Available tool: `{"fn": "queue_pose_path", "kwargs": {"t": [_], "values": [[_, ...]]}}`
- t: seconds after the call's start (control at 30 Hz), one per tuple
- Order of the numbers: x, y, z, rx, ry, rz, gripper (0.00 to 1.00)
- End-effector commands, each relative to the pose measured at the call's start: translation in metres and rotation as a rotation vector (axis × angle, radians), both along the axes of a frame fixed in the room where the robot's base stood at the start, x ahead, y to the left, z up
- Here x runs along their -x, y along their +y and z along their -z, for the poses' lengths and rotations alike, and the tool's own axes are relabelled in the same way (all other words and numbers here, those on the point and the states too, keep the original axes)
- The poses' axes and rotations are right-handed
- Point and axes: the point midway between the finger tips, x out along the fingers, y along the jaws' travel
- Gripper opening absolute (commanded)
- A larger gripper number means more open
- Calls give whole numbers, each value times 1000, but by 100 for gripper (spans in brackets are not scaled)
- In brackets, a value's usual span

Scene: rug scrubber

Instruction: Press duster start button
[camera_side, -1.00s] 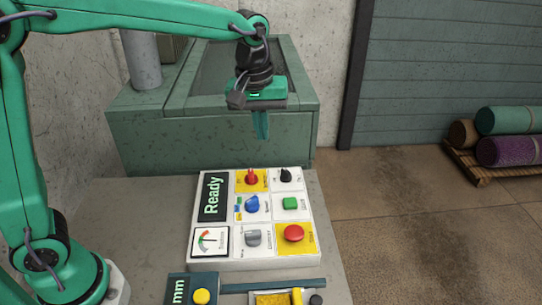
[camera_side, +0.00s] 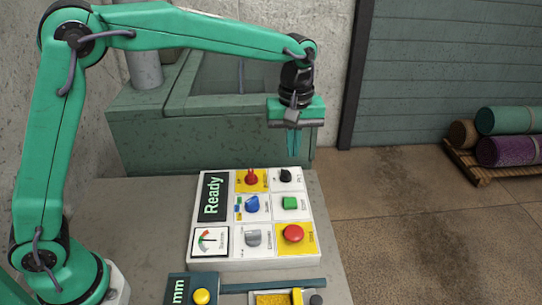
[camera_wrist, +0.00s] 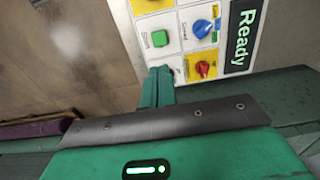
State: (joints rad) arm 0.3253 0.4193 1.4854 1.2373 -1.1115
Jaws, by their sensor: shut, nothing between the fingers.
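A white control panel (camera_side: 222,263) lies on the grey table, with a dark display reading "Ready" (camera_side: 212,196). A square green button (camera_side: 290,202) sits at the panel's right side, between a black knob (camera_side: 286,175) and a round red button (camera_side: 293,233). The green button also shows in the wrist view (camera_wrist: 160,39); its small label is too blurred to read surely. My gripper (camera_side: 294,157) is shut and empty, pointing down above the far right end of the panel, apart from the green button. Its fingertips show in the wrist view (camera_wrist: 160,73), partly hiding the black knob's area.
A blue knob (camera_side: 252,204), a red knob (camera_side: 251,178) and a grey knob (camera_side: 253,239) stand on the panel. A dark box with a yellow button (camera_side: 201,297) is at the front. A green tank (camera_side: 150,140) stands behind; rolled rugs (camera_side: 510,120) lie far right.

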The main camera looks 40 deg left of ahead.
Motion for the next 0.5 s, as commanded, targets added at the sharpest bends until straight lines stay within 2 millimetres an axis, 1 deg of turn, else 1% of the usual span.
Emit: {"fn": "queue_pose_path", "kwargs": {"t": [0.17,0.27,0.37,0.5], "values": [[0,0,4,-1,1,0,0],[0,0,9,-1,1,1,0],[0,0,18,-1,2,1,0],[0,0,35,-1,2,1,0]]}}
